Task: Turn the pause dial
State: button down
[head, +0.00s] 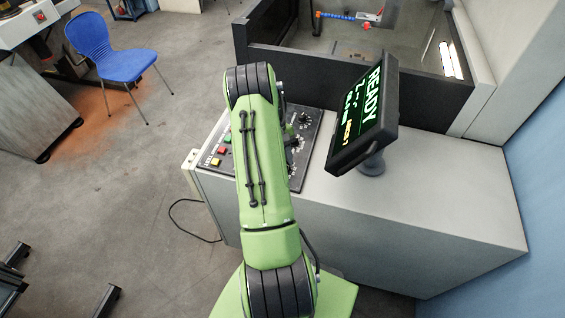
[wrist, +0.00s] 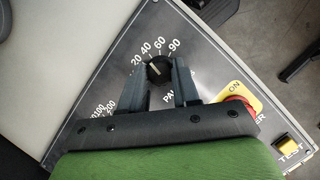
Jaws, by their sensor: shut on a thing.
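The pause dial (wrist: 157,69) is a small black knob with a pale pointer line, in the upper middle of the wrist view. Numbers including 20, 40, 60 and 90 run around it, and the pointer is near the 40. My gripper (wrist: 160,79) is shut on the dial, one dark finger on each side. The label below the dial is partly hidden by the right finger. In the head view my green arm covers much of the control panel (head: 318,131), and I cannot make out the pause dial there.
A red button on a yellow ON plate (wrist: 242,97) and a yellow TEST button (wrist: 284,143) lie right of my gripper. A tilted screen (head: 366,113) reading READY stands on the bench (head: 430,205) beside the panel. A blue chair (head: 110,55) stands on the floor.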

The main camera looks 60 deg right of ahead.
jog(key=m+t+b, duration=0.1)
jog(key=m, duration=0.2)
jog(key=m+t+y+b, duration=0.1)
jog(key=m, duration=0.2)
jog(key=shift+s+d+m+y, duration=0.15)
jog(key=shift+d+m+y, duration=0.05)
jog(key=shift+m+y, duration=0.1)
jog(key=m+t, duration=0.1)
jog(key=m, duration=0.2)
jog(key=m+t, duration=0.1)
jog(key=m, duration=0.2)
jog(key=shift+s, duration=0.2)
jog(key=shift+m+t, duration=0.3)
jog(key=c, duration=0.8)
grip_release()
jog(key=shift+c, duration=0.2)
jog(key=p+v, duration=0.1)
jog(key=v, duration=1.4)
jog(key=shift+d+r+y, duration=0.25)
jog(key=shift+d+y, duration=0.05)
jog(key=shift+d, duration=0.1)
